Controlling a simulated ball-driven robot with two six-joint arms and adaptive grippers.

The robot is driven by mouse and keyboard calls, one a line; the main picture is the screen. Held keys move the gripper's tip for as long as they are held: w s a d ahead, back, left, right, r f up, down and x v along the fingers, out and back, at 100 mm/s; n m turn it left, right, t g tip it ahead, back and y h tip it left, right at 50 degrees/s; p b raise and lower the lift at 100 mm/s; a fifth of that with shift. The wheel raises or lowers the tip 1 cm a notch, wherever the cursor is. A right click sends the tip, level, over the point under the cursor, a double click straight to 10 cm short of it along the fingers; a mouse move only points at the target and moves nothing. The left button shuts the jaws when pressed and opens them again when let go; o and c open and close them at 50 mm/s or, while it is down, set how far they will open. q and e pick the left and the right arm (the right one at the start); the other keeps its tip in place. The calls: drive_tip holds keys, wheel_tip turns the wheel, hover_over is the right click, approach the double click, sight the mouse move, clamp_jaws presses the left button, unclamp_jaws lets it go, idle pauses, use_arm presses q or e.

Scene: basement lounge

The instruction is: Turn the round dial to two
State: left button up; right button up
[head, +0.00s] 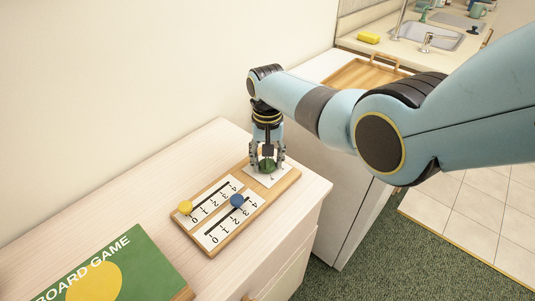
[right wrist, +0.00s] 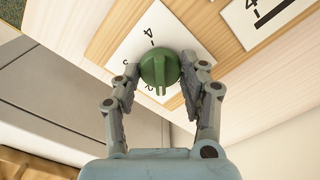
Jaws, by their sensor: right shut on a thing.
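The round dial (head: 267,165) is a green knob on a white card at the far right end of a wooden board (head: 211,254). In the right wrist view the dial (right wrist: 159,68) has a raised grip bar pointing toward the gripper. The numeral 4 shows on the card (right wrist: 128,50); other marks are small or partly hidden. My right gripper (head: 267,160) reaches down over the dial. In the right wrist view its two fingers (right wrist: 160,85) are closed on the dial from both sides. My left gripper is not in view.
Two numbered slider scales share the board, with a yellow knob (head: 185,207) and a blue knob (head: 237,200). A green board game box (head: 120,262) lies at the lower left of the pale cabinet top (head: 150,178). A wooden tray (head: 357,75) lies behind my arm.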

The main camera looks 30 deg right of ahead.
sight(267, 160)
drive_tip(key=m+p, duration=0.1)
drive_tip(key=m, duration=0.3)
drive_tip(key=shift+m, duration=0.3)
drive_tip(key=shift+w, duration=0.1)
idle(0.4)
drive_tip(key=o, duration=1.2)
drive_tip(key=shift+r, duration=0.1)
wheel_tip(267, 160, up, 12)
